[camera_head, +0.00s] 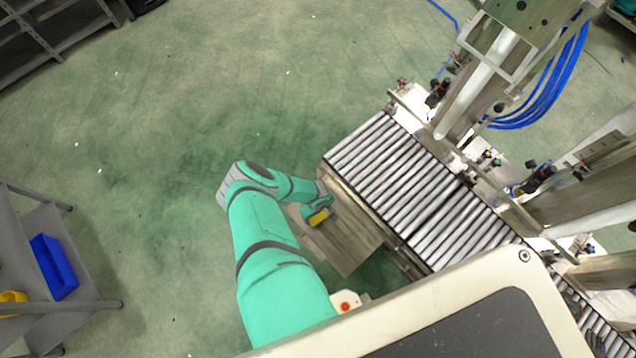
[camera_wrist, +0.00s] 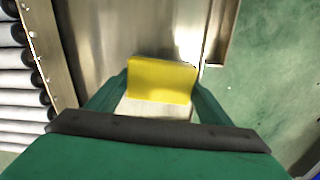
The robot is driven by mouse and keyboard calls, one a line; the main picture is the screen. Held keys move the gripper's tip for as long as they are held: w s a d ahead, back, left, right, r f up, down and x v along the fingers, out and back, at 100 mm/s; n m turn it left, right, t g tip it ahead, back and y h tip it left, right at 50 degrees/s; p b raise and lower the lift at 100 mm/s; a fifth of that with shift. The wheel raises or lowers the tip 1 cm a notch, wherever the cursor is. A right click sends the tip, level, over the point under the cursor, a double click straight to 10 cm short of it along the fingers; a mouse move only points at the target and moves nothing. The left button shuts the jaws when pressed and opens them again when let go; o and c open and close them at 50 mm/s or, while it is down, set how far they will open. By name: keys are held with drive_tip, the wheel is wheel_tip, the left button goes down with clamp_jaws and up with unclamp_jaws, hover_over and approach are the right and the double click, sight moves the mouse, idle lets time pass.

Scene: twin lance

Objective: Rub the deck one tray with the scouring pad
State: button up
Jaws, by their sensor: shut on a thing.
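The scouring pad (camera_wrist: 160,80) is a yellow block between the two green fingers of my gripper (camera_wrist: 160,86) in the wrist view. In the head view the yellow pad (camera_head: 318,217) shows at the end of my teal arm. My gripper (camera_head: 318,208) is shut on it. The pad is over a flat metal tray surface (camera_head: 345,240) beside the roller conveyor. This metal surface also shows in the wrist view (camera_wrist: 120,35), beyond and under the pad. I cannot tell whether the pad touches it.
The roller conveyor (camera_head: 400,170) runs along the right of the metal surface, with machine frames and blue hoses (camera_head: 555,90) behind it. A grey shelf with a blue bin (camera_head: 54,266) stands at the left. Green floor between is clear.

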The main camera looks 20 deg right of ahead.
drive_tip(key=shift+s+r, duration=0.1)
drive_tip(key=shift+r, duration=0.5)
drive_tip(key=shift+r, duration=1.5)
